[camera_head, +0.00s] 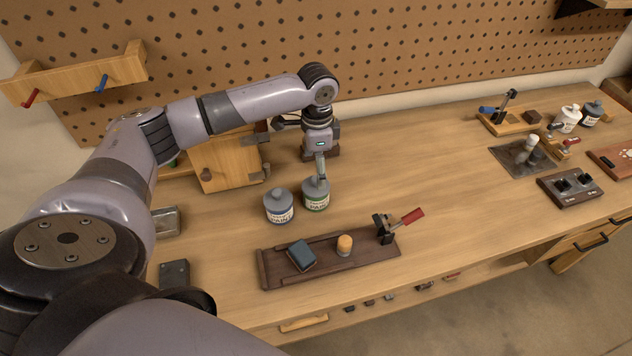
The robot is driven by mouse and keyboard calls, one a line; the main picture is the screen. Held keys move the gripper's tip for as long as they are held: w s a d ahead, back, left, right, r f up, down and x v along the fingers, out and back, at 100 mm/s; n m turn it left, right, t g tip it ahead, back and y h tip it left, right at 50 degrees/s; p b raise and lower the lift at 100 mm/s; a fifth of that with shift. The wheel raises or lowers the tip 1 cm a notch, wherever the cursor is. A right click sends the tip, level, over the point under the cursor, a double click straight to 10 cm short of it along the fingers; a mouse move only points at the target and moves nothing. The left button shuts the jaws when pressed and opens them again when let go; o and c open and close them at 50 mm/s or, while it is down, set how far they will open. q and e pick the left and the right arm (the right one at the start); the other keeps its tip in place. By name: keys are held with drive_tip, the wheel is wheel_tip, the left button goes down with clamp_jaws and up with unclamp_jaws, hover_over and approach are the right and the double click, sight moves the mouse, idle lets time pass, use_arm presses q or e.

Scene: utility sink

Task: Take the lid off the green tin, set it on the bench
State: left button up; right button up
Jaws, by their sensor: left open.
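The green tin (317,201) stands upright on the wooden bench (420,160), with a pale label on its front. A grey-green lid (315,184) sits on top of it. My left gripper (320,176) points down from above, with its fingertips at the top of the lid. It is open; whether the fingers touch the lid is hard to tell at this size. The gripper partly hides the lid's far side. My right gripper does not show.
A similar blue-grey tin (279,208) stands close on the left. In front lies a dark wooden tray (365,259) with a blue block, an orange-topped piece and a red-handled clamp. A wooden cabinet (222,165) stands behind left. The bench right of the green tin is clear.

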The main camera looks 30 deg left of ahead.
sight(315, 179)
use_arm(q)
drive_tip(key=f, duration=0.2)
drive_tip(key=f+p, duration=0.1)
drive_tip(key=shift+s+a+f+p, duration=0.2)
drive_tip(key=shift+f+p, duration=0.1)
drive_tip(key=shift+f, duration=0.1)
drive_tip(key=shift+w+f, duration=0.1)
drive_tip(key=shift+f, duration=0.45)
drive_tip(key=shift+c, duration=0.5)
drive_tip(key=c, duration=1.1)
clamp_jaws()
